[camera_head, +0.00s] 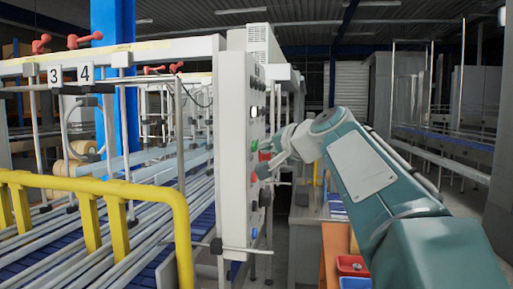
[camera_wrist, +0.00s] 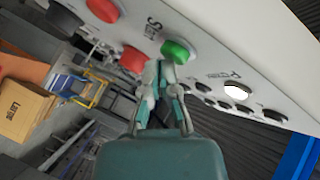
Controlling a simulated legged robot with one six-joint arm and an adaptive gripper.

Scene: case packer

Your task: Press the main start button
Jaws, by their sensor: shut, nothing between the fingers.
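The control panel (camera_head: 257,180) is the narrow pale side face of a cabinet, in the middle of the head view. A green button (camera_head: 254,145) sits on it, above red buttons. In the wrist view the green button (camera_wrist: 175,50) is beside a panel label, with a red button (camera_wrist: 132,61) to its left. My gripper (camera_head: 263,163) is at the panel, close to the green and red buttons. In the wrist view the shut, empty gripper (camera_wrist: 158,66) has its fingertips just below the green button's edge; I cannot tell whether they touch it.
A white lit button (camera_wrist: 236,91) and several black knobs lie further right on the panel in the wrist view. A yellow guard rail (camera_head: 95,185) and conveyor stand left of the cabinet. A red bin (camera_head: 352,265) is below my arm.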

